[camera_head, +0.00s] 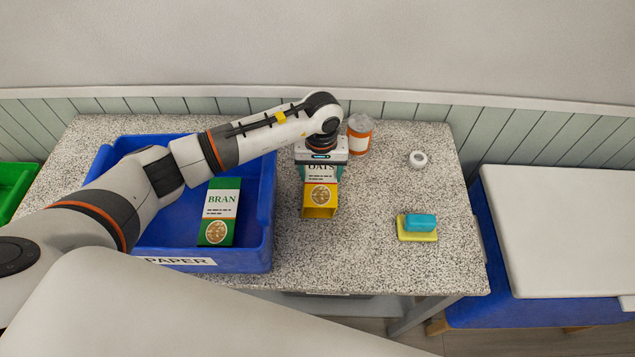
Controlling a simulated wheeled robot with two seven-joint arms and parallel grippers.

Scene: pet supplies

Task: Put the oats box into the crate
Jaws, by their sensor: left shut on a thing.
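The oats box (320,196), yellow and white with a teal band and a picture of oats, is right of the crate. My left gripper (321,170) is above it, pointing down, and shut on its upper part; the fingertips are mostly hidden. I cannot tell whether the box touches the table. The blue crate (268,205) stands on the left of the table with a "PAPER" label on its front. My left arm passes over the crate and hides part of it. A green and white bran box (218,212) is inside the crate. My right gripper is not in view.
The speckled table (370,265) is clear in front.

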